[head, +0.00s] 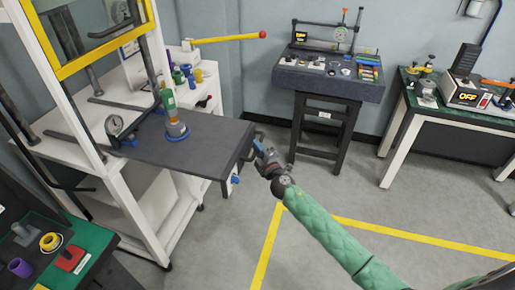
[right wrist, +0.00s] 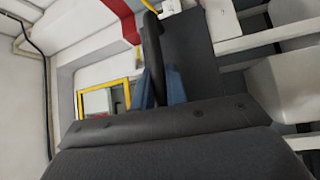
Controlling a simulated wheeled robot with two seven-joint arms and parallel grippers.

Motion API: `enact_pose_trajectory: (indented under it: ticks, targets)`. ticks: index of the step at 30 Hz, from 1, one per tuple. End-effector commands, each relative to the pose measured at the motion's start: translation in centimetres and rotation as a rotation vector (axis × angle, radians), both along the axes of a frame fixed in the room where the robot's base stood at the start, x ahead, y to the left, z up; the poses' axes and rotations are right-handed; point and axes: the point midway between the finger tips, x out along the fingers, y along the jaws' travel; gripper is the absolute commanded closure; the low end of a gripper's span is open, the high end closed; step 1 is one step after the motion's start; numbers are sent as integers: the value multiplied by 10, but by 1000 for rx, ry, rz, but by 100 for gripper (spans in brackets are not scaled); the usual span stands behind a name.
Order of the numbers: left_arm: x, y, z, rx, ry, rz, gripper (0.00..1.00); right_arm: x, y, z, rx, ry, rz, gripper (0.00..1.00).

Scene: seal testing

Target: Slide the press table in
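The press table (head: 215,142) is a dark grey flat plate that sticks out to the right from a white press frame (head: 150,215). A dark handle is at its right end; it also shows as a dark bar (right wrist: 153,50) in the right wrist view. My right gripper (head: 262,152) is at that end. Its blue fingers (right wrist: 160,90) lie on either side of the bar and look closed on it. A test piece with a blue base (head: 177,131) and a green and orange upper part stands upright on the plate. My left gripper is not in view.
A yellow guard frame (head: 100,50) is above. A bench with a control panel (head: 330,78) stands behind, and a green-topped table (head: 460,105) is at right. The floor right of the press is open.

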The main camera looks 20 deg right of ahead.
Motion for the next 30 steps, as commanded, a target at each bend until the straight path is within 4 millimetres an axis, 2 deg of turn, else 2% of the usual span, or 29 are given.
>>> enact_pose_trajectory:
  ticks: [8,14,23,30]
  targets:
    - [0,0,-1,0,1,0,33,1,2,-1,1,1,0,100]
    - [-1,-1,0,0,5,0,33,10,16,-1,2,0,1,100]
    - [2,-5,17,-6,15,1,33,37,57,-2,4,0,2,100]
    - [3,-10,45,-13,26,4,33,61,92,-2,3,0,1,100]
